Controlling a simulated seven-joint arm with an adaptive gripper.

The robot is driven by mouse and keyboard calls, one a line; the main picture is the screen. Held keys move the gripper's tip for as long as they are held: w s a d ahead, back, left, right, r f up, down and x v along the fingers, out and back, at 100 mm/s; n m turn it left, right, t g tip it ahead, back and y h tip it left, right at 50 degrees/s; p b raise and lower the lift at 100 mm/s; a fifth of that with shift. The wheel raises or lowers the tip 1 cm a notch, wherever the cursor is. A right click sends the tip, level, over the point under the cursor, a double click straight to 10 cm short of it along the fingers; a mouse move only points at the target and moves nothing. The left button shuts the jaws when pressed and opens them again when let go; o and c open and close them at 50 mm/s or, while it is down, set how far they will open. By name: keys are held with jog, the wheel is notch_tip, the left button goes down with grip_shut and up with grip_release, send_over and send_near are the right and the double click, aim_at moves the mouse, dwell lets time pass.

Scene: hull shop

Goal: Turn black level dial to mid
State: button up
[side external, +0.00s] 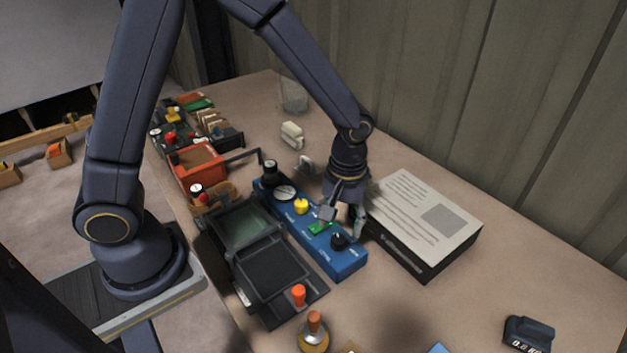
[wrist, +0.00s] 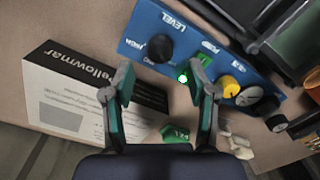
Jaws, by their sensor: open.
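The black level dial (wrist: 158,48) is a round black knob on a blue control box (wrist: 185,22), under the printed word LEVEL, in the wrist view. In the side view the dial (side external: 338,241) sits near the front end of the box (side external: 345,263). Its setting is too small to read. My gripper (wrist: 161,83) is open and empty, its two fingers apart. The dial appears beyond the fingertips, roughly between them and not gripped. In the side view my gripper (side external: 344,212) is just behind and above the dial.
The box also carries a yellow knob (wrist: 229,86), a lit green lamp (wrist: 183,78) and a white gauge (wrist: 251,97). A white-topped black carton (side external: 425,222) stands close to the right.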

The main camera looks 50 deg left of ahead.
aim_at(339, 238)
notch_tip(339, 238, down, 5)
jog(key=shift+r, duration=0.1)
dwell(0.3)
grip_shut()
jog(key=shift+m, duration=0.3)
jog(key=m, duration=0.5)
jog(key=shift+m, duration=0.3)
jog(key=m, duration=0.5)
jog(key=shift+m, duration=0.4)
dwell(0.4)
